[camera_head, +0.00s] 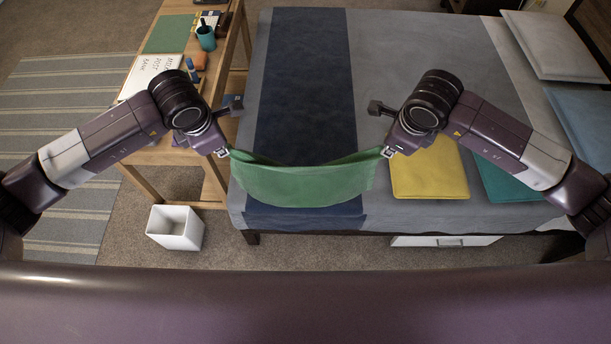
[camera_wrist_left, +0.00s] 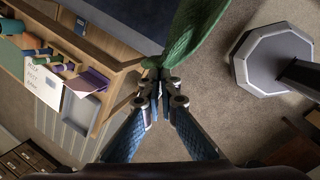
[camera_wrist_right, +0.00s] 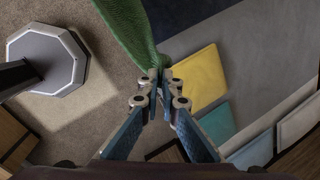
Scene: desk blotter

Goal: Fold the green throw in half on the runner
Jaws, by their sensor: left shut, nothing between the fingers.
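The green throw (camera_head: 300,184) hangs in a sagging band between my two grippers, over the near end of the dark blue runner (camera_head: 304,85) on the bed. My left gripper (camera_head: 222,152) is shut, with the throw's left corner right at its fingertips. The left wrist view shows the throw (camera_wrist_left: 190,35) meeting those tips, with no cloth seen between the fingers. My right gripper (camera_head: 387,152) is shut on the throw's right corner. The right wrist view shows the throw (camera_wrist_right: 130,30) running up from the closed fingertips.
A yellow cushion (camera_head: 430,172) and a teal cushion (camera_head: 505,182) lie on the bed right of the throw. A wooden desk (camera_head: 160,152) with books and a cup (camera_head: 206,38) stands at left. A white bin (camera_head: 175,228) is on the floor. The runner's far part is clear.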

